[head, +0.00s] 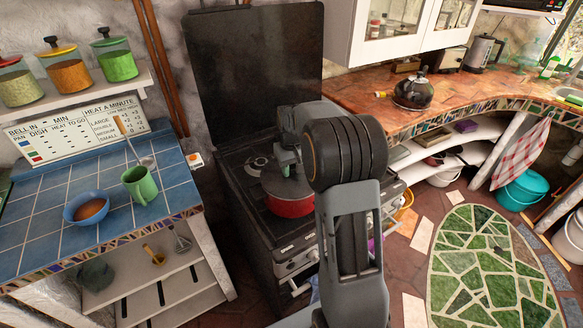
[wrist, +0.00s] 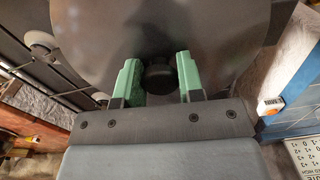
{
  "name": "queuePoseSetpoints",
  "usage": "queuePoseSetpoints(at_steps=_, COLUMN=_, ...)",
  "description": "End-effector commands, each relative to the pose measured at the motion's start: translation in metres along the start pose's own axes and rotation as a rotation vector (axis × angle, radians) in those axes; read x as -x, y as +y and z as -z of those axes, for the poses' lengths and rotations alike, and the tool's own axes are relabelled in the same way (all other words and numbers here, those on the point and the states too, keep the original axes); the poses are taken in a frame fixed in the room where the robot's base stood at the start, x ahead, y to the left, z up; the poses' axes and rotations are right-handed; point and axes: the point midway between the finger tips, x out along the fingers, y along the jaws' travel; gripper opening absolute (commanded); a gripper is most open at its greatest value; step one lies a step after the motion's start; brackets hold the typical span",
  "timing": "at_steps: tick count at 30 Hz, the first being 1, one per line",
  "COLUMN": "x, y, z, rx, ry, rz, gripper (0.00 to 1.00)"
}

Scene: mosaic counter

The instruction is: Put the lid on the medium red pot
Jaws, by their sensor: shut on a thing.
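The red pot (head: 290,207) stands on the front of the stove, partly hidden by my arm. The dark grey round lid (head: 270,184) is at the top of the pot, under my gripper (head: 286,160). I cannot tell whether the lid rests on the rim or hangs just above it. In the wrist view the lid (wrist: 90,35) fills the upper middle, and its black knob (wrist: 159,77) sits between the green fingers of my gripper (wrist: 160,82). My gripper is shut on the lid's knob. The wrist view does not show the pot's rim.
A grey round thing (head: 325,110) on the back of the stove is partly behind my arm. The stove's tall dark back panel (head: 255,65) stands behind.

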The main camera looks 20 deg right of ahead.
Motion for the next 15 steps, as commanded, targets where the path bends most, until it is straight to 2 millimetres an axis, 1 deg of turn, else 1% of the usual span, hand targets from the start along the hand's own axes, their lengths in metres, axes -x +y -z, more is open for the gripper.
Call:
queuePoseSetpoints(at_steps=9, x=-0.0005, y=0.0, z=0.0002, rx=0.0, ry=0.001, rz=0.0, gripper=0.06)
queuePoseSetpoints(at_steps=10, x=-0.0004, y=0.0, z=0.0002, rx=0.0, ry=0.001, rz=0.0, gripper=0.36)
queuePoseSetpoints(at_steps=15, x=-0.0005, y=0.0, z=0.0002, rx=0.0, ry=0.001, rz=0.0, gripper=0.52)
